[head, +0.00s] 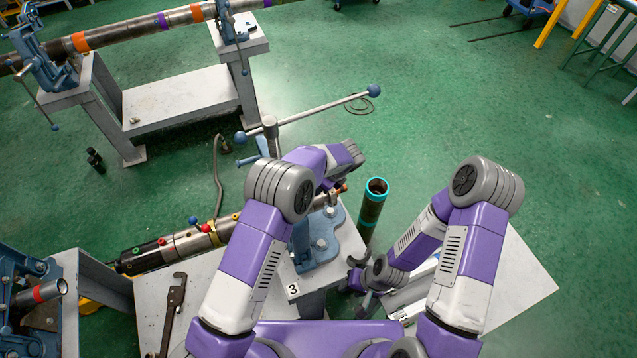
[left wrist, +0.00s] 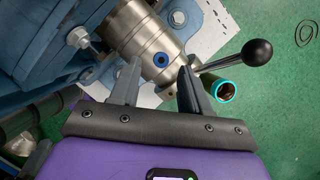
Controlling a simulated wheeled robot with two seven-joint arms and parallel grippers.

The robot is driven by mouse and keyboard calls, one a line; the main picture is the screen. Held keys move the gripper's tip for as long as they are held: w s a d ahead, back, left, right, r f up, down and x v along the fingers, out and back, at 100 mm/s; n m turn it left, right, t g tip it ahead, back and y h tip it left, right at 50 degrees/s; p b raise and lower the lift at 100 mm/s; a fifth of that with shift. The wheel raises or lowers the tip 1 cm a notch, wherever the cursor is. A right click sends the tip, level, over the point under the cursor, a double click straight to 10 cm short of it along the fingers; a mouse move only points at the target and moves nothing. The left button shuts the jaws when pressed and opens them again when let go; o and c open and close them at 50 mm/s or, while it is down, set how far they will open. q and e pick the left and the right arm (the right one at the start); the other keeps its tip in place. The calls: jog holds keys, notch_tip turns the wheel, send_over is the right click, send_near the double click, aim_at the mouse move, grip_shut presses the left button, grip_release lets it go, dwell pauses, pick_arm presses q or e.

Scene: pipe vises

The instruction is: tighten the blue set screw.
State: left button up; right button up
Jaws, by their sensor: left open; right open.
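In the left wrist view the blue set screw (left wrist: 160,60) is a blue ring with a dark centre, set in the side of a shiny metal cylinder (left wrist: 136,32). My left gripper (left wrist: 160,67) is open, with one finger on each side of the screw in the picture. I cannot tell whether the fingers touch the cylinder. In the head view my left arm hides the screw and the left gripper. The blue pipe vise (head: 318,240) shows beside that arm. My right gripper (head: 358,277) is open and empty, low beside the bench's right side.
A lever with a black knob (left wrist: 257,52) sticks out right of the cylinder. A cyan-rimmed pipe (head: 375,188) stands right of the vise. A long handle with blue ball ends (head: 315,112) rises behind. A wrench (head: 173,305) lies on the bench (head: 200,280). Green floor is clear at right.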

pick_arm(q)
jog(key=shift+w+a+f, duration=0.2)
jog(key=shift+f, duration=0.4)
jog(key=shift+a+f, duration=0.15)
jog(key=shift+f, duration=0.2)
grip_shut()
jog(key=shift+m, duration=0.3)
